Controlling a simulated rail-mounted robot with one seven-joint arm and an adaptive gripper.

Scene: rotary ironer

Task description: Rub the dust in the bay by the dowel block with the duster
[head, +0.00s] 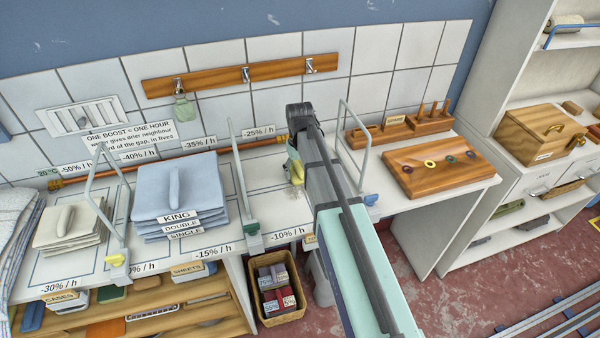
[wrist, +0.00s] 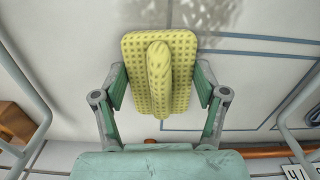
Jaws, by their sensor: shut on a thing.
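The yellow checked duster (wrist: 183,95), with a raised grip along its middle, sits between the fingers of my gripper (wrist: 160,86), which is shut on it. In the head view the duster (head: 297,173) shows only partly beside my arm, over the counter bay left of the dowel block (head: 400,128). A grey dust patch (wrist: 208,14) lies on the white surface at the top of the wrist view, just beyond the duster's far edge. I cannot tell whether the duster touches the surface. My arm hides much of this bay in the head view.
Wire dividers stand on both sides of the bay, one at left (head: 236,180) and one at right (head: 366,150). A copper pipe (head: 200,148) runs along the wall. Folded blue linen (head: 178,195) fills the bay to the left. A wooden ring board (head: 445,168) lies right.

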